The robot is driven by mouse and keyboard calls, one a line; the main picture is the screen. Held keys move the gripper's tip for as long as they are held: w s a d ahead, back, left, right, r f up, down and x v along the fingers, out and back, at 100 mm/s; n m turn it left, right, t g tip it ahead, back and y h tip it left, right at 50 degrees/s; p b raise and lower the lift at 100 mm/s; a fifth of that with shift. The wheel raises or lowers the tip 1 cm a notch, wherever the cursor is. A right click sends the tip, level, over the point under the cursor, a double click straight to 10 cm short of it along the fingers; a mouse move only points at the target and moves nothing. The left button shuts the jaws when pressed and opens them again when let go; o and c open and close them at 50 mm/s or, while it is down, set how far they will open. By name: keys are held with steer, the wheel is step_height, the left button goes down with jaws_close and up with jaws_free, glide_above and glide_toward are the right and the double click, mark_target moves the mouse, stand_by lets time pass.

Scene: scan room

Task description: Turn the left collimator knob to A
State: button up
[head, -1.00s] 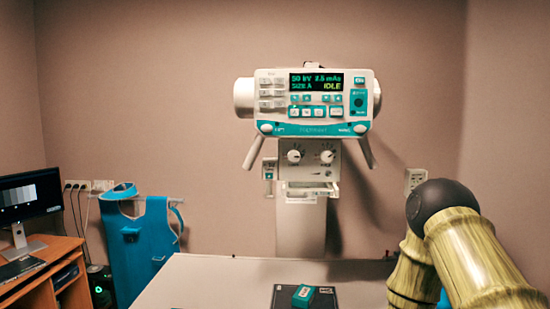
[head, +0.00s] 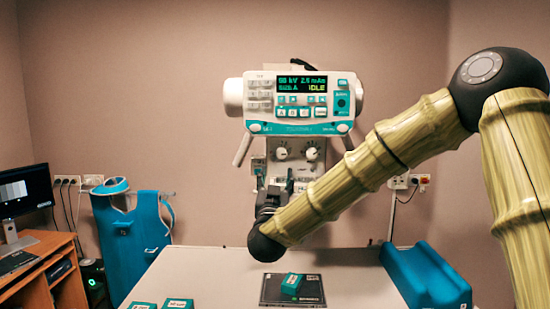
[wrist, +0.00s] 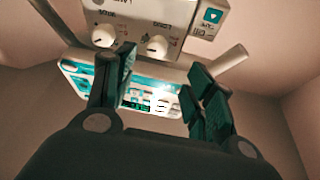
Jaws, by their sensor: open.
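The left collimator knob (head: 281,152) is a white dial on the pale panel below the console. It shows upside down in the wrist view, as the right-hand knob (wrist: 157,46). The other knob (head: 311,153) sits beside it and is at the left in the wrist view (wrist: 103,36). My gripper (head: 286,184) is in front of and below the panel. In the wrist view my gripper (wrist: 160,84) is open and empty, and the left knob appears between and beyond its fingertips, apart from them. The knob's exact pointer setting is too small to read.
The console (head: 300,105) shows SIZE A and IDLE. Handles (wrist: 228,63) project beside the panel. Below is a pale table (head: 220,275) with a dark plate (head: 270,297), teal boxes (head: 180,303) and a blue wedge block (head: 425,275). A blue apron (head: 130,235) hangs at left.

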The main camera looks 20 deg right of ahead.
mark_target(281, 156)
steer(key=p+x, duration=0.1)
steer(key=x, duration=0.2)
steer(key=p+x, duration=0.2)
steer(key=x, duration=0.1)
steer(key=p+x, duration=0.2)
steer(key=x, duration=0.1)
steer(key=shift+w+d+r, duration=0.15)
steer(key=shift+d+r, duration=0.15)
steer(key=shift+d, duration=0.2)
steer(key=shift+w+d+r+p, duration=0.15)
steer(key=shift+w+p, duration=0.15)
steer(key=shift+w, duration=0.15)
steer(key=shift+c, duration=0.4)
